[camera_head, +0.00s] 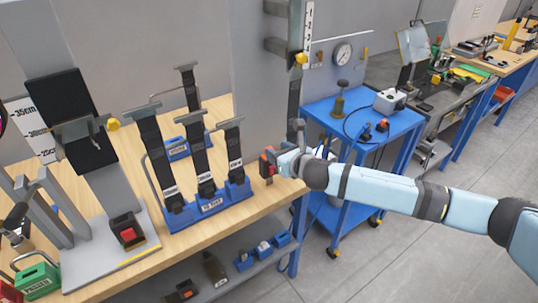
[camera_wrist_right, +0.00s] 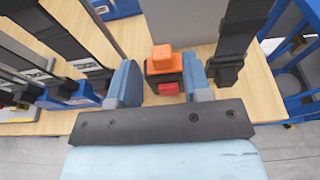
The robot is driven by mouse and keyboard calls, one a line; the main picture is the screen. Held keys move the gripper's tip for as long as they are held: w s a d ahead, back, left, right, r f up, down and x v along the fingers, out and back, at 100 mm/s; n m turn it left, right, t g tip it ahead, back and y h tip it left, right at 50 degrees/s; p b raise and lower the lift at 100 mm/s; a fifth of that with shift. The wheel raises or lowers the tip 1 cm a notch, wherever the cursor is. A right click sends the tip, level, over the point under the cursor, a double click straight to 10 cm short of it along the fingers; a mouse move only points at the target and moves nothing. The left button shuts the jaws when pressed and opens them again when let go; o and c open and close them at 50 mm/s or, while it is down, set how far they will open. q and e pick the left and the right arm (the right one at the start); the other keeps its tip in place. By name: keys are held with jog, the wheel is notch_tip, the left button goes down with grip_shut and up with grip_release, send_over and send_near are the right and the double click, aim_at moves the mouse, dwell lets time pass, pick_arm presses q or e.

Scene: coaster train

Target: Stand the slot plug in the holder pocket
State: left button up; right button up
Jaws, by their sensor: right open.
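A small dark block with an orange top and a red front (camera_wrist_right: 163,66), which looks like the slot plug, stands on the wooden bench near its right end; it also shows in the head view (camera_head: 267,167). My right gripper (camera_head: 275,164) is open at that block. In the right wrist view its two pale blue fingers stand on either side of the block, with gaps showing. A blue rack (camera_head: 208,211) holding upright black straps is left of the gripper. I cannot tell which opening is the holder pocket. My left gripper is not in view.
A grey stand with a red-fronted block (camera_head: 127,232) on its base fills the left of the bench. A dark upright post (camera_head: 294,100) rises close behind my right gripper. A blue trolley (camera_head: 372,125) stands to the right. A lower shelf holds small blue items.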

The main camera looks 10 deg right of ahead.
jog(key=shift+w+a+f, duration=0.15)
jog(key=shift+w+a, duration=0.05)
jog(key=shift+w, duration=0.35)
jog(key=shift+p, duration=0.45)
grip_shut()
jog(key=shift+c, duration=1.7)
grip_release()
jog(key=v, duration=1.4)
jog(key=shift+b, duration=0.45)
